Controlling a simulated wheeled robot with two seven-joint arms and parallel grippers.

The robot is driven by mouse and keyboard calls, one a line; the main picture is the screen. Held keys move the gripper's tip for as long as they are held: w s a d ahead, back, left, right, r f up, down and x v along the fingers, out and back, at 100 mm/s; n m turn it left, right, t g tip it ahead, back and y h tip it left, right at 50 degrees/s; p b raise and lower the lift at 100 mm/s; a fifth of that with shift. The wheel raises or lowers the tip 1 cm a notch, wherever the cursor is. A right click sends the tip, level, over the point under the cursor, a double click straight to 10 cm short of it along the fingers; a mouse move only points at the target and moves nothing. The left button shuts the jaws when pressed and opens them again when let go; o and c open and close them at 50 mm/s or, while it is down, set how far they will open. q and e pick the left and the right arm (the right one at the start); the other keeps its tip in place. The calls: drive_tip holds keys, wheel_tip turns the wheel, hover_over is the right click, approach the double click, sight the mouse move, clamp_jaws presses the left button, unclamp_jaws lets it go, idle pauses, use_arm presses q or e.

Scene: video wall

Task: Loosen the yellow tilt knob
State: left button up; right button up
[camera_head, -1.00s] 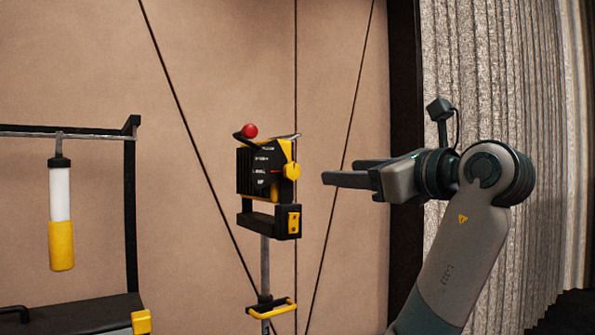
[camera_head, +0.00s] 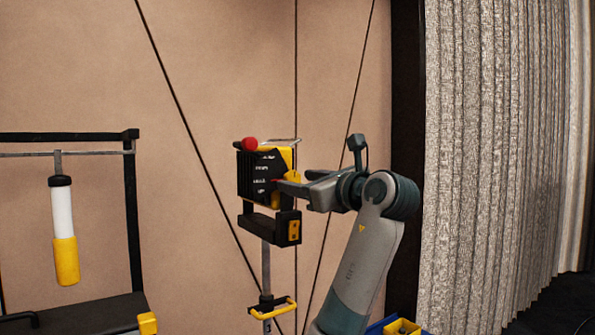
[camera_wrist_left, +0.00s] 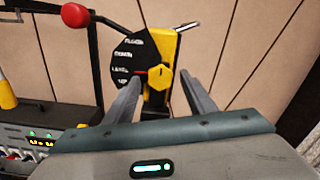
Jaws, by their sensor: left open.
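The yellow tilt knob (camera_head: 292,176) is on the right side of a black and yellow head unit with a labelled dial (camera_head: 264,174). In the wrist view the knob (camera_wrist_left: 160,77) is a lobed yellow piece on a yellow plate, with a red line on the dial beside it. My left gripper (camera_head: 291,181) is open at the knob. In the wrist view its fingers (camera_wrist_left: 160,82) stand either side of the knob, with gaps visible; whether either touches cannot be told. In the head view the fingers partly cover the knob. My right gripper is not in view.
A red ball handle (camera_head: 250,144) sits atop the unit's upper left. A yellow handle (camera_head: 272,309) is on the pole below. A white and yellow cylinder (camera_head: 64,230) hangs from a rack at left. Thin dark cables run past the unit. A blue bin (camera_head: 385,325) shows at bottom.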

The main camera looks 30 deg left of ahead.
use_arm(q)
drive_tip(key=shift+x, duration=0.75)
drive_tip(key=c, duration=1)
drive_tip(key=shift+c, duration=0.2)
